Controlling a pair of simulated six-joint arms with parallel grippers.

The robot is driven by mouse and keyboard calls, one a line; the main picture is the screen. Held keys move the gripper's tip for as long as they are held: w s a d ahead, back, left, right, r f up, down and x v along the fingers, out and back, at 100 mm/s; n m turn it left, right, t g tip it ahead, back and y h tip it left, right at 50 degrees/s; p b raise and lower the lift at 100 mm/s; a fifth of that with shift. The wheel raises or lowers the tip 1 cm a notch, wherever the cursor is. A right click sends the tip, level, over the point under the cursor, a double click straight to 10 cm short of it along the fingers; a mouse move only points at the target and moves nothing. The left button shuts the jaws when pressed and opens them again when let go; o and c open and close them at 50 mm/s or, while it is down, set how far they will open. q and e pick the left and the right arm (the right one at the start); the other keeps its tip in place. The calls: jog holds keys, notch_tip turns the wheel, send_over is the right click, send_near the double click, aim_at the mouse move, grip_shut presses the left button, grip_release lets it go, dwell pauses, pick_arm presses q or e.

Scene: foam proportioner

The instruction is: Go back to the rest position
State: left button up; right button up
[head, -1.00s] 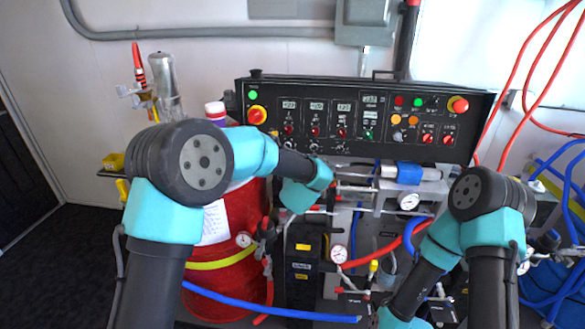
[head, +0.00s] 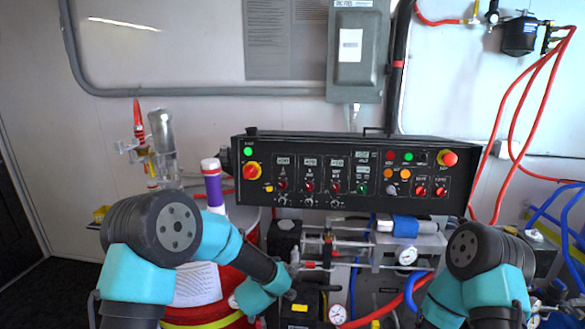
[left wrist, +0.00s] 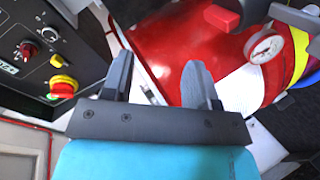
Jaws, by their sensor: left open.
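My left gripper (left wrist: 158,80) is open in the left wrist view, with its two dark fingers apart and nothing between them. The red drum (left wrist: 175,45) lies beyond the fingers in that view, and the black control panel (left wrist: 45,60) is at the left. In the head view my left arm comes in from the lower left, in front of the red drum (head: 238,280), and its teal wrist is below the control panel (head: 355,175). Its fingertips are hard to make out there. My right arm is at the lower right, and its gripper is outside the picture.
A purple bottle with a white cap (head: 213,187) stands above the drum. Pipes and a pressure gauge (head: 407,256) sit under the panel. Red hoses (head: 520,110) and blue hoses (head: 568,215) hang at the right. The wall above the panel carries a grey box (head: 357,50).

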pick_arm(q)
jog(key=s+a+f+m+g+h, duration=0.1)
jog(key=s+a+f+m+g, duration=0.4)
jog(key=s+f, duration=0.55)
jog(key=s+a+f+m+g+h, duration=0.1)
jog(key=s+f, duration=0.3)
jog(key=s, duration=0.4)
jog(key=s+a+f+m+g+h, duration=0.1)
jog(key=s+a+f+g, duration=0.3)
jog(key=s, duration=0.4)
jog(key=s+a+f+m+g, duration=0.2)
jog(key=s+f, duration=0.3)
jog(key=s, duration=0.3)
jog(key=shift+s+a+h, duration=0.2)
jog(key=shift+a+h, duration=0.2)
jog(key=shift+a, duration=0.05)
jog(key=shift+o, duration=0.4)
jog(key=shift+w+f, duration=0.1)
